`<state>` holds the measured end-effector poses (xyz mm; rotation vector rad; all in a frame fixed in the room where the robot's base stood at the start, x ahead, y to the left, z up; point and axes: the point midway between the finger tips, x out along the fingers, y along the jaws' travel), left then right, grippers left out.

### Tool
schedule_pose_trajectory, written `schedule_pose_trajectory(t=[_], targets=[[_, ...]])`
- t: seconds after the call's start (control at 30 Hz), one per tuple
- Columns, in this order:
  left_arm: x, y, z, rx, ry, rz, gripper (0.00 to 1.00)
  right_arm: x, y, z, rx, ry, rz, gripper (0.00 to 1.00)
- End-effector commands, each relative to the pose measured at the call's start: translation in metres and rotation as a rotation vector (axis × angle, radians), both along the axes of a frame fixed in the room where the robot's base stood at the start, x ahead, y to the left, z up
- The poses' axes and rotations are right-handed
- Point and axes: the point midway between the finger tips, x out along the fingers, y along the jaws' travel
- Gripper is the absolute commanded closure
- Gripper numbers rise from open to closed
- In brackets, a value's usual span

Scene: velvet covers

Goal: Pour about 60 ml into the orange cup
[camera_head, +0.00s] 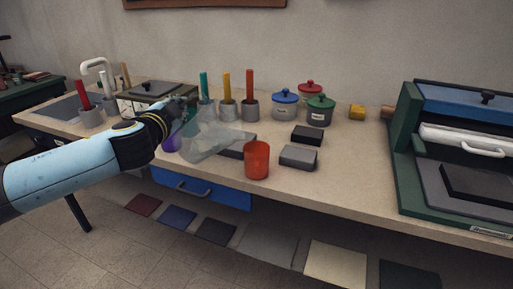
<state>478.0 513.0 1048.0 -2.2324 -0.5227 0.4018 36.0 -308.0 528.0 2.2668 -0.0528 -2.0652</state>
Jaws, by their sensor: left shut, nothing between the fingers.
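My left gripper (184,113) is at the end of the pale blue arm, just behind and left of the clear vessel. It is shut with nothing between its fingers, and its tips are partly hidden. A purple item (171,143) shows beside the vessel, partly covered. My right gripper is not in view.
Grey holders with teal, yellow and red handles (227,95) stand behind the vessel. Blue (285,104), red and green lidded pots (320,110) stand behind the cup. Dark blocks (299,157) lie right of it. A green-framed press (455,160) fills the right end.

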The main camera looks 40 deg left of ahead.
Motion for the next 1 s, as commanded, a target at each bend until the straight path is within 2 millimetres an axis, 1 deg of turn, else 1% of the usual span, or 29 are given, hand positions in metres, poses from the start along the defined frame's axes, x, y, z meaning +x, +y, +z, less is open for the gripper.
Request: schedule_pose_trajectory(t=[0.23,0.37,0.47,0.77,0.83,1.0], targets=[[0.0,0.0,0.0,-0.001,-0.003,-0.001,1.0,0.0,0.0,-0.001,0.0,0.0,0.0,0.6],[-0.001,0.002,-0.006,-0.018,-0.013,0.0,1.0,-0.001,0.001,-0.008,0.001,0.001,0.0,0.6],[-0.003,0.004,-0.015,-0.048,-0.035,0.0,1.0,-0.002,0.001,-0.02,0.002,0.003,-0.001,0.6],[-0.013,0.019,-0.053,-0.22,-0.156,0.003,1.0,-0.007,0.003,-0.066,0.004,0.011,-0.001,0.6],[-0.017,0.024,-0.052,-0.258,-0.185,0.004,1.0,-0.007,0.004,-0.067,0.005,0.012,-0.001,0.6],[-0.025,0.036,-0.062,-0.359,-0.255,0.006,1.0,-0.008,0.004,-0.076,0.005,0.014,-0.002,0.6]])
